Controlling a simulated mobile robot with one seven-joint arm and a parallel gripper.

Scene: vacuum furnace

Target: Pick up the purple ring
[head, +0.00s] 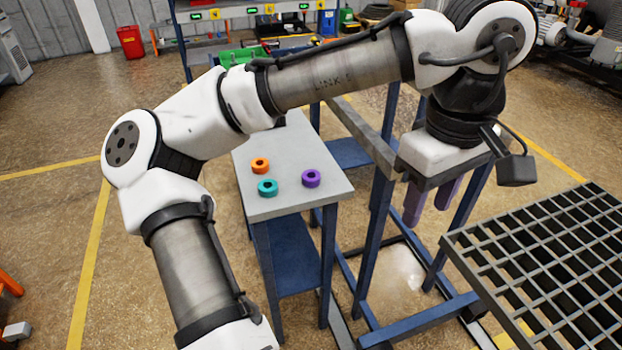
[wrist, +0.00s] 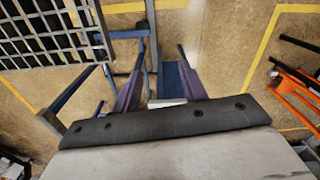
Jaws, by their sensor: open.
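The purple ring (head: 311,178) lies flat on the right part of a grey-topped table (head: 262,208). An orange ring (head: 260,165) and a teal ring (head: 267,187) lie to its left on the same top. My gripper (head: 428,208) points down well to the right of the table, apart from all the rings. Its two purple fingers are spread with nothing between them. In the wrist view my gripper (wrist: 158,72) is also open and empty, and no ring shows there.
A dark metal grating (head: 545,250) stands at the right, and it also shows in the wrist view (wrist: 50,30). A blue frame (head: 372,215) stands between the table and my gripper. A green bin (head: 240,57) and a rack are behind my arm.

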